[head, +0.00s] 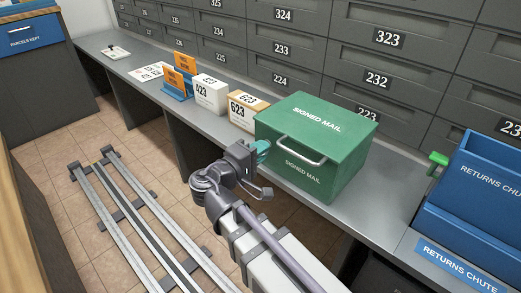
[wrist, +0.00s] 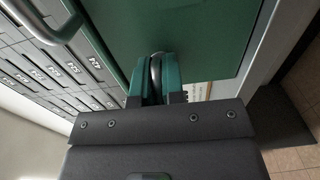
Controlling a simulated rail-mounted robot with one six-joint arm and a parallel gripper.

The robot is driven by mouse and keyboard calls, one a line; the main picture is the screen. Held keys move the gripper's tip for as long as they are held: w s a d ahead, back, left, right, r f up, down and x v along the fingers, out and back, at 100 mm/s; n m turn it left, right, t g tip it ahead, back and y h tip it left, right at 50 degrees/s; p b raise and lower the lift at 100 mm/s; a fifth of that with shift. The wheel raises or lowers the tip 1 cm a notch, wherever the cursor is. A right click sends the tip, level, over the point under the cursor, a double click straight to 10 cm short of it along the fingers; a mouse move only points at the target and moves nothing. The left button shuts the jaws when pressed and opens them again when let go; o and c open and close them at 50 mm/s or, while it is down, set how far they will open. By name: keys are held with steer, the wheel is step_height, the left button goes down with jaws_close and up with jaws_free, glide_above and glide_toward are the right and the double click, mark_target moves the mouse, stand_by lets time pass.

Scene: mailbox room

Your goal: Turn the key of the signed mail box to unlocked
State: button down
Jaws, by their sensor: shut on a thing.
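The green signed mail box (head: 318,133) stands on the grey counter, with a pale handle (head: 301,151) across its front. Its green front also fills the top of the wrist view (wrist: 190,30). My gripper (head: 265,151) is at the left part of the box front. In the wrist view my gripper's teal fingers (wrist: 156,82) are closed around a dark, rounded key (wrist: 156,70) at the box front. The key's shaft and the lock are hidden behind the fingers, so I cannot tell its turn angle. The box lid looks shut.
Parcels marked 623 (head: 247,109) and 423 (head: 210,93) stand left of the box on the counter (head: 143,66). A blue returns chute (head: 480,180) and a small green item (head: 437,159) are to the right. Numbered mailboxes (head: 284,50) line the wall behind. Rails (head: 140,220) run along the floor.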

steer(key=c, duration=1.2)
jaws_free()
steer(key=shift+c, duration=0.2)
steer(key=v, duration=1.1)
steer(key=shift+w, duration=0.1)
